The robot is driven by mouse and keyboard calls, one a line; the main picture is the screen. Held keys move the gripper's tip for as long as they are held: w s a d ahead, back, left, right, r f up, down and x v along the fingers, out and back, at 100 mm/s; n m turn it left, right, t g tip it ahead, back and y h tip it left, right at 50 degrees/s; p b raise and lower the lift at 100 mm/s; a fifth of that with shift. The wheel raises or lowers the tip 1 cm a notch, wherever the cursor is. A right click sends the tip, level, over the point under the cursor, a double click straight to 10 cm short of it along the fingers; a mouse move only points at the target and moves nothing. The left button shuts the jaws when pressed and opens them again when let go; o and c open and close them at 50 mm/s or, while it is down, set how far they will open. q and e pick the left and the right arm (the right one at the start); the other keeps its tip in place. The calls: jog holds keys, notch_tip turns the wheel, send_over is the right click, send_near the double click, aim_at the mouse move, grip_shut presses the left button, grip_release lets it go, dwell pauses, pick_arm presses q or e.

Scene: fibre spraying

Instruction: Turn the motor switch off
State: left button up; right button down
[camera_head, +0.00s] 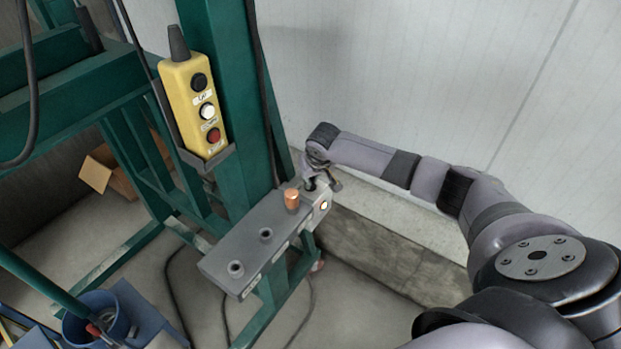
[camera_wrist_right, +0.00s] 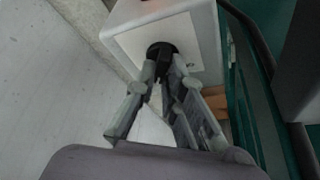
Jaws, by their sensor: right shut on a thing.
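The grey control box (camera_head: 238,250) is fixed to the green frame in the head view. Its end face shows as a pale panel in the right wrist view (camera_wrist_right: 205,35). The motor switch appears to be the black rotary knob (camera_wrist_right: 160,50) on that face. My right gripper (camera_wrist_right: 162,75) is shut on the knob, with one finger on each side. In the head view my right gripper (camera_head: 316,183) is at the far end of the box, and the knob is mostly hidden by it. The knob's exact angle is hard to read. My left gripper is not in view.
An orange-topped part (camera_head: 291,199) and a lit yellow lamp (camera_head: 323,206) are on the box near my gripper. A yellow button pendant (camera_head: 197,105) hangs on the green frame (camera_head: 232,120). A white wall (camera_head: 420,80) and concrete ledge (camera_head: 385,250) lie behind my right arm.

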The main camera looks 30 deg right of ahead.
jog(key=shift+n, duration=0.3)
jog(key=shift+s+n+y+p, duration=0.1)
jog(key=shift+n+y+p, duration=0.2)
jog(key=shift+f+n, duration=0.1)
jog(key=shift+n, duration=0.6)
jog(key=n+y, duration=0.1)
jog(key=n, duration=0.1)
jog(key=shift+d+f+n+y, duration=0.1)
jog(key=shift+n+y, duration=0.2)
jog(key=shift+n, duration=0.1)
jog(key=n+y+b, duration=0.1)
jog(key=n+b, duration=0.1)
jog(key=n, duration=0.1)
jog(key=shift+f+n+g, duration=0.15)
jog(key=shift+n+g, duration=0.15)
jog(key=shift+g, duration=0.1)
jog(key=n+y+b, duration=0.1)
jog(key=n+b, duration=0.2)
jog(key=shift+n+g, duration=0.3)
jog(key=shift+g, duration=0.1)
jog(key=shift+n+y+b, duration=0.3)
jog(key=shift+n+b, duration=0.3)
jog(key=shift+g, duration=0.3)
